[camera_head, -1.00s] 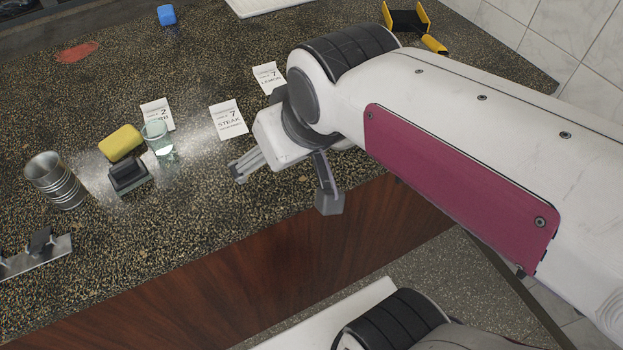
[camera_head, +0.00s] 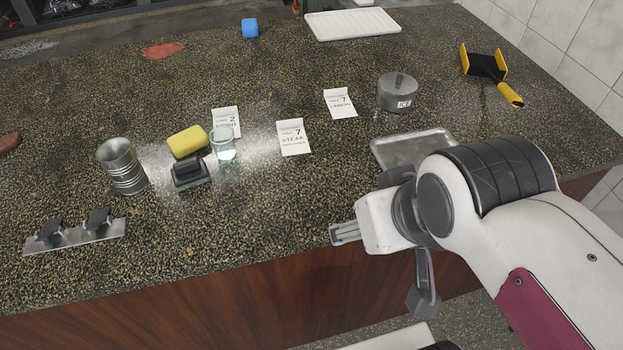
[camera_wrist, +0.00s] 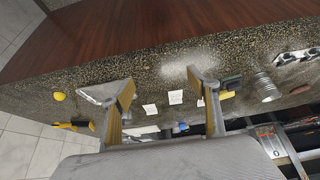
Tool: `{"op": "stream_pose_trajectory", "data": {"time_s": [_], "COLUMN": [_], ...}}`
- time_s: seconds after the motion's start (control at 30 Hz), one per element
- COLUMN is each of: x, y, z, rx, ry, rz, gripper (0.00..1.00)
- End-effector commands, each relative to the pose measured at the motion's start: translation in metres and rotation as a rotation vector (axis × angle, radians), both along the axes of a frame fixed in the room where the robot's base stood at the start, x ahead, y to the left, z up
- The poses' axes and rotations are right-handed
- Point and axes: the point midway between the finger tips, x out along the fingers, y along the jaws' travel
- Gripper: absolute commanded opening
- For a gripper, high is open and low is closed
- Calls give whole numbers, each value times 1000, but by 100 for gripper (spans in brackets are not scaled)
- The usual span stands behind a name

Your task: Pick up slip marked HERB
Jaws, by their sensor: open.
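Three white slips lie on the speckled counter. The left slip (camera_head: 226,118) shows a 2; its lower word sits behind a glass (camera_head: 223,146) and is hard to read now, though an earlier frame shows it ending in "RB". The middle slip reads STEAK (camera_head: 293,137) and the right one reads LEMON (camera_head: 340,103).
Around the left slip are a yellow sponge (camera_head: 187,141), a dark block (camera_head: 190,172) and a metal cup (camera_head: 122,165). A white board (camera_head: 352,23) lies at the back. Counter between gripper and slips is clear.

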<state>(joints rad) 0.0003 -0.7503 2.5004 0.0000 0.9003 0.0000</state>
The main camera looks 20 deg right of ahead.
Motion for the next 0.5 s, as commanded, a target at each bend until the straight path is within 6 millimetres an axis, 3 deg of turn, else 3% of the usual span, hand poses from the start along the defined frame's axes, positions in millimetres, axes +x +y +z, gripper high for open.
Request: {"op": "stream_pose_trajectory", "data": {"time_s": [0.27,0.5], "x": [2,27], "y": [0,1], "z": [0,-1], "rx": [0,-8], "ry": [-2,-36], "rz": [1,11], "gripper": [60,60]}}
